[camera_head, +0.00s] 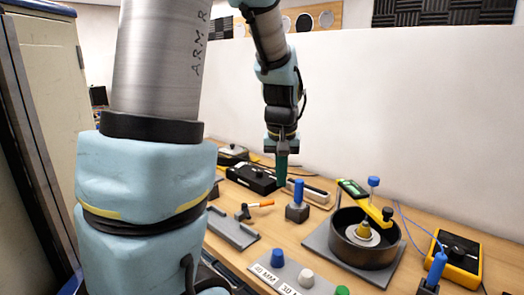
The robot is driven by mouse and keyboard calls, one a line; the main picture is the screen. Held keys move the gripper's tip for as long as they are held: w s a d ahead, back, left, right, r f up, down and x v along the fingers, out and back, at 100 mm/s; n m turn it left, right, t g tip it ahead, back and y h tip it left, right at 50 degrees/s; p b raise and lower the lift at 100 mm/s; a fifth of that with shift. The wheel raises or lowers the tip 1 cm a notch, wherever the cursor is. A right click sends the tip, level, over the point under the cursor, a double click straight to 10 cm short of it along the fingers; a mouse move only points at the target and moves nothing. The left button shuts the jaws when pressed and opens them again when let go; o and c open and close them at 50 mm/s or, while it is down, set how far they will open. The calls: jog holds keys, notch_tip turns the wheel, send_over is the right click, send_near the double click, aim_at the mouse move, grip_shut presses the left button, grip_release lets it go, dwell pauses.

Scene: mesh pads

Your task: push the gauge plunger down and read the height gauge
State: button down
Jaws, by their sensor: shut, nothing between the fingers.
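What looks like the height gauge is a green unit with a small display (352,188) and a yellow arm (376,213). A blue knob on a thin stem (374,181), likely the plunger, stands up beside it. The arm reaches over a black round pot (345,249), which holds a brass-coloured piece (363,230) on a pale part. The display is too small to read. My gripper (281,180) has green fingers, shut and empty, pointing down over the back of the bench, left of the gauge and apart from it.
A blue peg in a dark block (298,196) stands between gripper and pot. A black box (252,178) lies behind. In front is a grey board (275,275) with blue, white and green knobs. A yellow meter (455,258) and another blue-topped peg (436,268) are right.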

jog(key=s+a+f, duration=0.5)
jog(key=s+a, duration=0.4)
jog(key=a, duration=0.2)
jog(key=shift+s+a+g, duration=0.3)
jog(key=shift+a+g, duration=0.05)
jog(key=shift+g, duration=0.05)
